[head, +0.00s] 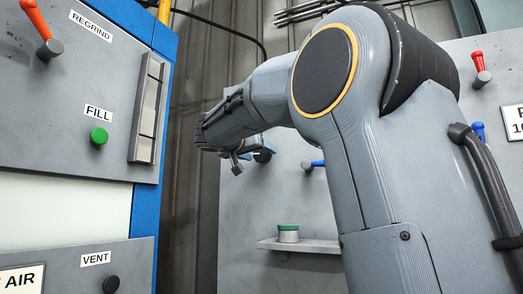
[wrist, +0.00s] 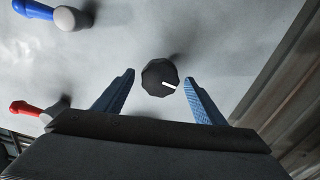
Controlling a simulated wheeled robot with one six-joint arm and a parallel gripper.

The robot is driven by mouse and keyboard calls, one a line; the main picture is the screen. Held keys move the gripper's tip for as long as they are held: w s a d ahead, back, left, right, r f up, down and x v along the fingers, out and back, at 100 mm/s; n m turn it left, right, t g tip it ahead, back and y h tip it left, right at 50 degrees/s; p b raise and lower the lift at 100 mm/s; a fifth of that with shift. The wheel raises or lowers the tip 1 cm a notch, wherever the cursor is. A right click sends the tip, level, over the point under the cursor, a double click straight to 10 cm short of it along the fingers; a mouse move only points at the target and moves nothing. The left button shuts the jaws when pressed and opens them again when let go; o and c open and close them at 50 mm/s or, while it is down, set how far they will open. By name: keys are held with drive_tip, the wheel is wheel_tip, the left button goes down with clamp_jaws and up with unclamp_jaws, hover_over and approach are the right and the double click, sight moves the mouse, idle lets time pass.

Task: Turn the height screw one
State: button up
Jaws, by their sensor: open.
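A dark faceted knob (wrist: 160,78) with a white pointer mark sits on a pale grey panel in the wrist view. No label for it shows, so I cannot confirm that it is the height screw. The white mark points to the right and slightly down. My gripper (wrist: 159,79) is open, with one blue finger at the lower left of the knob and one at its lower right. Gaps show between the fingers and the knob. In the head view my arm reaches to the grey back panel, and a dark knob (head: 263,156) shows partly beside the gripper.
A blue-handled lever (head: 313,164) is right of the gripper, above a shelf (head: 300,245) holding a green-topped can (head: 288,233). The wrist view shows a blue lever (wrist: 35,9) and a red lever (wrist: 27,108). A cabinet with a green FILL button (head: 98,136) stands left.

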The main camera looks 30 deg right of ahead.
drive_tip(key=shift+p+x, duration=0.45)
drive_tip(key=shift+x, duration=0.7)
drive_tip(key=c, duration=1.1)
drive_tip(key=shift+o, duration=0.2)
